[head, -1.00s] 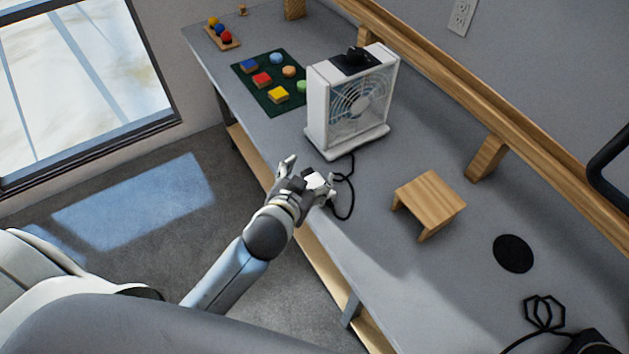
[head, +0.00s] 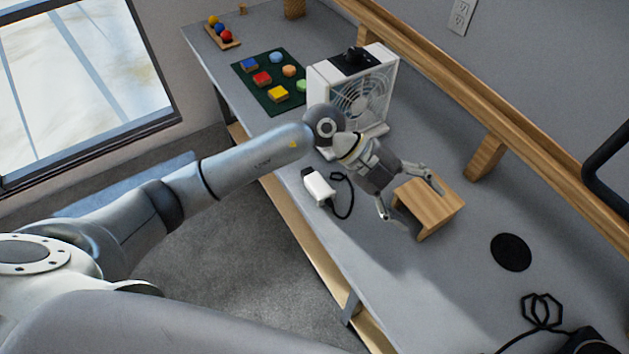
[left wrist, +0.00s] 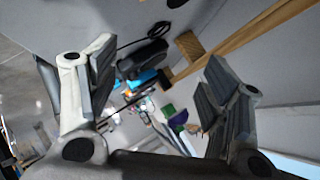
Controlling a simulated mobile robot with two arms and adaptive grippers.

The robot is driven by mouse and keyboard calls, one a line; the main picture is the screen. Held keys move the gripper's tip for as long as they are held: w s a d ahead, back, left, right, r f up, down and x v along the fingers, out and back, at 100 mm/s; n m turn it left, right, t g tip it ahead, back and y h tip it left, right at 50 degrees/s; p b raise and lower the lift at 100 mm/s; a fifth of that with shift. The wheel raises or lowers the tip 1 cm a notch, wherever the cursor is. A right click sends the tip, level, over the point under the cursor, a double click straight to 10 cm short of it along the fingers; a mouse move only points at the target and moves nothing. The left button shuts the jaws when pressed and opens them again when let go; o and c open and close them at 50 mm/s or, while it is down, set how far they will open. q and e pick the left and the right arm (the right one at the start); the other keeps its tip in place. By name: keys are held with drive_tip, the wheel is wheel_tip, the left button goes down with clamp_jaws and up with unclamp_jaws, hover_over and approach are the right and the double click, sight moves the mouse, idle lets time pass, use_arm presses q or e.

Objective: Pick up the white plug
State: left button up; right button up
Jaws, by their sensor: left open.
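The white plug (head: 318,186) lies on the grey table near its front edge in the head view, with a black cord (head: 345,200) beside it. My left gripper (head: 411,201) is open, its fingers spread to either side of a small wooden stand (head: 432,204). It is to the right of the plug and apart from it. In the left wrist view, the open fingers (left wrist: 155,92) have nothing between them, and I cannot make out the plug there. I cannot tell whether the fingers touch the stand. My right gripper is not in view.
A white box fan (head: 355,95) stands behind my left wrist. A green mat (head: 265,97) with coloured blocks lies farther left. A wooden rail (head: 450,80) runs along the back.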

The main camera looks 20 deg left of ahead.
use_arm(q)
drive_tip(key=w+a+f+y, duration=0.35)
drive_tip(key=a+y, duration=0.25)
drive_tip(key=a, duration=0.3)
drive_tip(key=n+y, duration=0.3)
drive_tip(key=y, duration=0.2)
hover_over(322, 188)
drive_tip(key=shift+a+f, duration=0.35)
drive_tip(key=shift+f, duration=0.4)
wheel_tip(322, 188, down, 4)
drive_tip(key=shift+f+p, duration=0.25)
drive_tip(key=shift+p, duration=0.35)
drive_tip(key=f, duration=0.1)
drive_tip(key=f+p, duration=0.1)
drive_tip(key=f, duration=0.1)
drive_tip(key=d+f, duration=0.1)
drive_tip(key=shift+s+f+p, duration=0.1)
drive_tip(key=shift+f+p, duration=0.3)
drive_tip(key=shift+f, duration=0.35)
drive_tip(key=shift+c, duration=0.2)
drive_tip(key=c, duration=1.1)
drive_tip(key=shift+a, duration=0.1)
